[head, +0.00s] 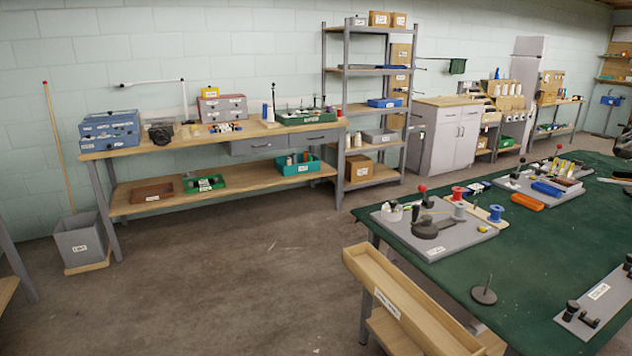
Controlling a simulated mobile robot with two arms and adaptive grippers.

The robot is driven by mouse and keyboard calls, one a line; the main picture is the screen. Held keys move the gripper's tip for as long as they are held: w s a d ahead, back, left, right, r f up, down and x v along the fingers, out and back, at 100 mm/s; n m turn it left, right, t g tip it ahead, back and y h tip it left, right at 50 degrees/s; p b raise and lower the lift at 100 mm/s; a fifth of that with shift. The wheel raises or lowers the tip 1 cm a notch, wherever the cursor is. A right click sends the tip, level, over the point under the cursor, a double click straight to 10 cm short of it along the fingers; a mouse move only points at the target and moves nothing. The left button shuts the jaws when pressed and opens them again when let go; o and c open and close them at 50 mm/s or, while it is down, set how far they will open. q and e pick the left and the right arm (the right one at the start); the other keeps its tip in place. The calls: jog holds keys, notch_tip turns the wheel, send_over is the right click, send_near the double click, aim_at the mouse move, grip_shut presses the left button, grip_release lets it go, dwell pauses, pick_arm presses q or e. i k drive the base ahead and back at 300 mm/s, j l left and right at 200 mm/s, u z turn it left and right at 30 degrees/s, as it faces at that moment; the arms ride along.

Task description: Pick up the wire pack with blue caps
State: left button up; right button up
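I cannot make out for certain a wire pack with blue caps. A small group of white pieces with blue and other coloured ends (225,127) lies on the wooden workbench (180,145) at the left; it is too small to tell what it is. On the green table (460,275) at the right, a blue piece (548,189) lies on a grey board, with an orange piece (527,202) in front of it.
A grey board (400,232) with spools and a dark fixture stands on the green table. A long wooden tray (400,300) is along its left side. A grey shelf rack (345,90) and a cabinet (445,140) line the wall. The floor (230,270) between is clear.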

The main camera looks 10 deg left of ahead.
aim_at(236, 128)
jog(key=i+j+u, duration=0.35)
jog(key=i, duration=0.2)
jog(key=i+j+u, duration=0.35)
jog(key=i, duration=0.25)
jog(key=i+u, duration=0.35)
jog(key=i, duration=0.85)
jog(key=i+z, duration=0.15)
jog(key=i, duration=0.5)
jog(key=i+j, duration=0.15)
jog(key=i, duration=0.45)
jog(key=i+j+z, duration=0.15)
jog(key=i, duration=0.45)
